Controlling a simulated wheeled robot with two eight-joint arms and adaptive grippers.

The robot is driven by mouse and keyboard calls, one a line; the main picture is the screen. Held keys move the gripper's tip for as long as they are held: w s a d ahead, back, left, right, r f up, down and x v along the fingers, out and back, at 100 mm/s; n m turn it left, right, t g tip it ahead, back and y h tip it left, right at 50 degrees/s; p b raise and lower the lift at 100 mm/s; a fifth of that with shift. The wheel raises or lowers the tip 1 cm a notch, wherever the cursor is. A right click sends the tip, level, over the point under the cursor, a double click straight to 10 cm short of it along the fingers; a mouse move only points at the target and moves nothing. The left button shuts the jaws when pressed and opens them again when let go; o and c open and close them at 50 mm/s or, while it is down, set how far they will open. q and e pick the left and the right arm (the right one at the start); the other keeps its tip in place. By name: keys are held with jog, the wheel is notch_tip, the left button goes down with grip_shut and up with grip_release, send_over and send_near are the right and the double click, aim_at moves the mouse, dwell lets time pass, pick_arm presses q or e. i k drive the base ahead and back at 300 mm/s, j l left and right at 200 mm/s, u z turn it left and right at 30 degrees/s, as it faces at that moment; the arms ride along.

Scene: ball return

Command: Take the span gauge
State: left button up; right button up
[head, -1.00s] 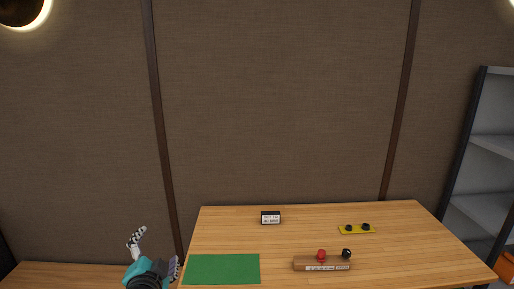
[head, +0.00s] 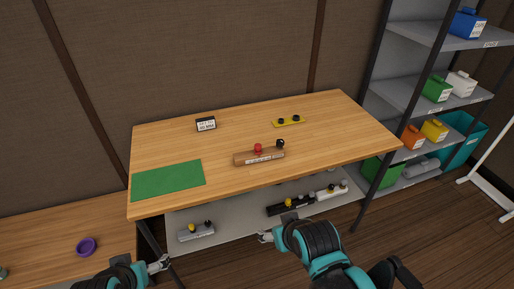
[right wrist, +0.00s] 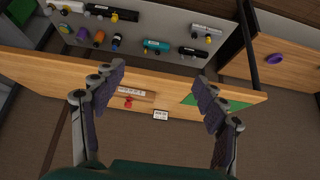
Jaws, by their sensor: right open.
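No label is readable, so I cannot tell which piece is the span gauge. On the table (head: 230,120), a brown bar (head: 240,159) carries a red and a black knob and a white label. A yellow bar (head: 289,122) with two black knobs lies farther back. On the shelf below are a grey bar (head: 197,234) and a black bar (head: 277,210) with knobs. My right gripper (head: 265,237) is in front of the table edge; in the right wrist view (right wrist: 158,85) its fingers are spread and empty. My left gripper (head: 158,264) is low at the left, its fingers too small to judge.
A green mat (head: 168,180) and a small label stand (head: 206,124) are on the table. A purple ring (head: 86,246) lies on the left bench. A rack (head: 420,70) with coloured bins stands at the right. The lower shelf also shows a teal bar (right wrist: 157,46).

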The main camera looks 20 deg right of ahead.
aim_at(246, 157)
jog(key=i+z, duration=0.3)
jog(key=i, duration=0.35)
jog(key=i+j+z, duration=0.1)
jog(key=i+z, duration=0.2)
jog(key=i, duration=0.3)
